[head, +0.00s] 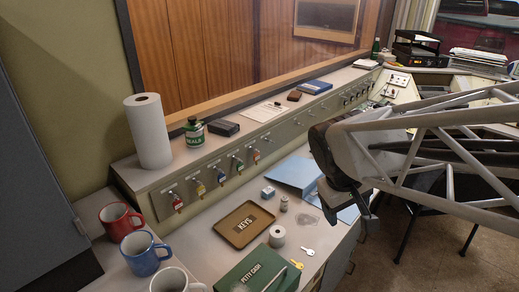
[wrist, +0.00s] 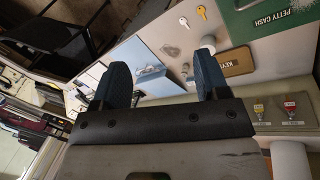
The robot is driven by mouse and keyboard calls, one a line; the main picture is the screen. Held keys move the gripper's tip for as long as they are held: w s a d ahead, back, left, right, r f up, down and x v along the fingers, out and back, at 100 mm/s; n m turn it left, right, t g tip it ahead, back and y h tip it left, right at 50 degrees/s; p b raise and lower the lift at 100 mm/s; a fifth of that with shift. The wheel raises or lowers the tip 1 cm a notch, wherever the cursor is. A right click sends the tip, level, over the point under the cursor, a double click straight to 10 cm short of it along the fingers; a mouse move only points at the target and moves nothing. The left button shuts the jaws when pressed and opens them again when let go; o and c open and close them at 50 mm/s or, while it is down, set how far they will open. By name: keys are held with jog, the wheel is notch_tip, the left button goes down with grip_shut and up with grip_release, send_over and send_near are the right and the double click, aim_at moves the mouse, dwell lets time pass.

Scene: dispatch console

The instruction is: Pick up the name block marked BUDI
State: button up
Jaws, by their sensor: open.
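No BUDI marking is legible in either view. A small pale blue-and-white block (head: 268,192) stands on the desk behind the KEYS tray; its lettering is too small to read, so I cannot tell whether it is the name block. My gripper (head: 347,210) is open above the desk's right part, to the right of that block and apart from it. In the wrist view my gripper (wrist: 162,62) shows two dark fingers spread wide, with nothing held between them. The desk and a pale blue binder (wrist: 150,77) show beyond the fingers.
The KEYS tray (head: 232,231), paper roll (head: 277,236), small cylinder (head: 284,202), keys (head: 307,251) and green petty cash box (head: 262,274) crowd the desk. A blue binder (head: 295,172) lies near my gripper. Mugs (head: 145,252) stand at left. The raised ledge holds a paper towel roll (head: 148,130).

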jog(key=w+f+n+h, duration=0.3)
jog(key=w+f+n, duration=0.15)
jog(key=w, duration=0.75)
jog(key=n+t+h, duration=0.5)
jog(key=n+t, duration=0.3)
jog(key=n, duration=1)
send_near(265, 192)
jog(key=x, duration=0.4)
jog(key=shift+w+r, duration=0.1)
jog(key=shift+w, duration=0.05)
jog(key=shift+g+y, duration=0.3)
jog(key=shift+x, duration=2.5)
jog(key=c, duration=1)
